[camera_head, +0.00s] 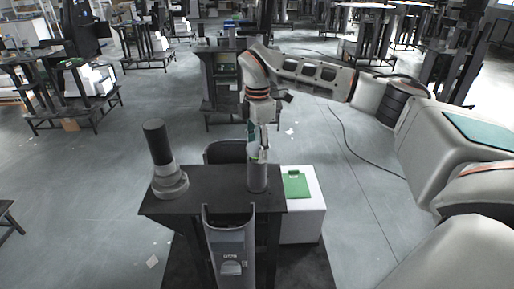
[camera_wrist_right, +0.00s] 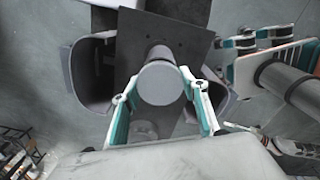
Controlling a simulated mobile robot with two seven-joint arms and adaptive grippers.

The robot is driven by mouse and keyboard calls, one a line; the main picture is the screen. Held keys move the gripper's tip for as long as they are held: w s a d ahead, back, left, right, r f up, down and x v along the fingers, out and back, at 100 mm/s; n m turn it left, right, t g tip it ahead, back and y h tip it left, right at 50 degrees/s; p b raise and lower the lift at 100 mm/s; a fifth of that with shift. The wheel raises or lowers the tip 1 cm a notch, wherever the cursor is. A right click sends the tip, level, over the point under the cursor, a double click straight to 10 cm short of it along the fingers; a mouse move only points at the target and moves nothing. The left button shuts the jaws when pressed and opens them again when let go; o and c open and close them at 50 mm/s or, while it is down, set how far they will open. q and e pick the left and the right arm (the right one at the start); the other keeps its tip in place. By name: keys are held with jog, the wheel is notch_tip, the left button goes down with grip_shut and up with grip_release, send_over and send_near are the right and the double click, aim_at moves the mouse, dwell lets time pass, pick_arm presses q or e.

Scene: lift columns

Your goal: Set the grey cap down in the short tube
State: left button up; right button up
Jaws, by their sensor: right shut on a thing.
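My right gripper (camera_head: 257,154) points down at the top of the short dark grey tube (camera_head: 257,179), which stands upright near the right end of the dark table (camera_head: 213,182). In the right wrist view its two fingers (camera_wrist_right: 161,104) are closed around the grey cap (camera_wrist_right: 160,84), a round flat disc. The frames do not show clearly whether the cap is above the tube's mouth or inside it.
A taller black-topped column (camera_head: 157,143) on a round grey base stands at the table's left. Curved grey shells flank the table, one in front (camera_head: 230,245) and one behind (camera_head: 222,150). A white box (camera_head: 304,213) with a green clipboard (camera_head: 297,184) stands right.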

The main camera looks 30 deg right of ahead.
jog(key=shift+f, duration=0.4)
dwell(0.8)
jog(key=o, duration=1.2)
jog(key=shift+r, duration=3.5)
jog(key=shift+s+f, duration=0.1)
